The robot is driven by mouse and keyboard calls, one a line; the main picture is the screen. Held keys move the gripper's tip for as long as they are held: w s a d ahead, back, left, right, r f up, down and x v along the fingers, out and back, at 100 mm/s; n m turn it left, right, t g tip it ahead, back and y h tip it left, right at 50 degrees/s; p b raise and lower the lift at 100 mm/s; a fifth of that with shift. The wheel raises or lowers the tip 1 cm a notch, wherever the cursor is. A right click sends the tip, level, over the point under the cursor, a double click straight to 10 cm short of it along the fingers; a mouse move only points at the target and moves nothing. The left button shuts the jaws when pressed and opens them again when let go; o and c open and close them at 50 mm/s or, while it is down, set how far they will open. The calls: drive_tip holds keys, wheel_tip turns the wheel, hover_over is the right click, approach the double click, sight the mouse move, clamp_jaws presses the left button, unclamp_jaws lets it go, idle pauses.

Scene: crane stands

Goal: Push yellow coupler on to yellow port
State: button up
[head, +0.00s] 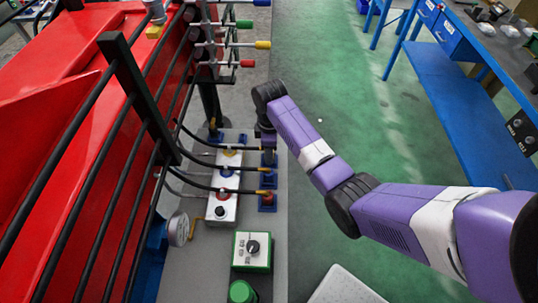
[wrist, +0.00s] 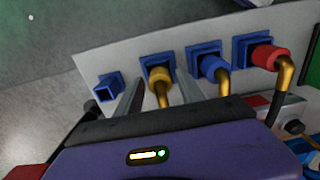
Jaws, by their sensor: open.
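My gripper (wrist: 158,96) is open. In the wrist view its two grey fingers stand on either side of the yellow coupler (wrist: 160,74), with a visible gap. The yellow coupler has a brass elbow (wrist: 164,98) and sits in a blue square holder (wrist: 152,61). In the head view my wrist (head: 266,118) hangs over the far end of the holder row and mostly hides the yellow coupler. The yellow port (head: 230,153) looks to be the farthest coloured spot on the white block (head: 223,203), left of the holders.
A blue coupler (wrist: 208,65) and a red coupler (wrist: 268,55) sit in neighbouring holders. An empty blue holder (wrist: 108,87) is at the left. Black hoses (head: 215,189) cross the white block. Black rails (head: 135,85) and coloured-tipped rods (head: 262,45) stand nearby.

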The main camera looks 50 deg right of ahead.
clamp_jaws()
drive_tip(key=shift+r, duration=0.15)
drive_tip(key=shift+r+p, duration=2.4)
drive_tip(key=shift+p, duration=0.15)
